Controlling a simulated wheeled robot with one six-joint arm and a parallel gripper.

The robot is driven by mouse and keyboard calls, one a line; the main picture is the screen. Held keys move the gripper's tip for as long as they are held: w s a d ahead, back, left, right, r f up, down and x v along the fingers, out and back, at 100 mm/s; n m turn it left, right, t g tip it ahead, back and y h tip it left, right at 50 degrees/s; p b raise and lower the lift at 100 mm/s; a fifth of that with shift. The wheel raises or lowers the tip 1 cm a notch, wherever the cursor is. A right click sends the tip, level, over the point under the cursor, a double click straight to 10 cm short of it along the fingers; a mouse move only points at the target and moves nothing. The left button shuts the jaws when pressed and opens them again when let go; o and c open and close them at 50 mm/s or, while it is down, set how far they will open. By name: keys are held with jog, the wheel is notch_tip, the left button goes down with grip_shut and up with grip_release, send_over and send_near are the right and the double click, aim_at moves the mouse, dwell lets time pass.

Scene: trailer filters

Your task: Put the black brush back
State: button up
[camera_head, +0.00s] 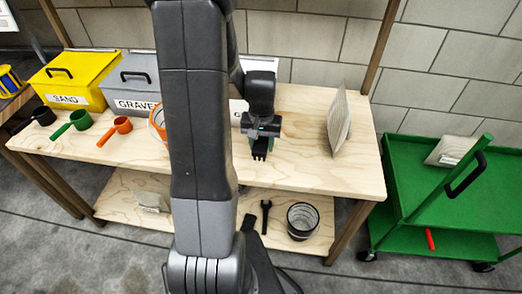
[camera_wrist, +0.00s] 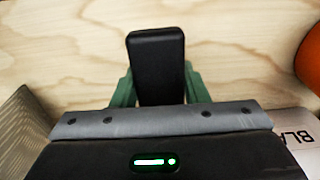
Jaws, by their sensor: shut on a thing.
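The black brush shows in the wrist view as a black block with rounded corners (camera_wrist: 156,62), between the two green fingers of my gripper (camera_wrist: 158,88). My gripper is shut on it. In the head view my gripper (camera_head: 261,140) is over the right-middle part of the wooden bench (camera_head: 300,165), and the dark end of the brush (camera_head: 259,156) points down below it. I cannot tell whether the brush touches the bench top.
A pleated panel (camera_head: 339,122) stands on the bench to the right. Yellow SAND (camera_head: 80,70) and grey GRAVEL (camera_head: 135,75) bins and several scoops stand left. The lower shelf holds a mesh basket (camera_head: 302,221). A green cart (camera_head: 420,190) stands right.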

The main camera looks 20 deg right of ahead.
aim_at(261, 140)
jog(key=shift+f, duration=1.7)
jog(key=shift+f, duration=0.1)
jog(key=o, duration=1)
notch_tip(261, 140, up, 12)
jog(key=shift+r+p, duration=0.1)
jog(key=shift+p, duration=0.35)
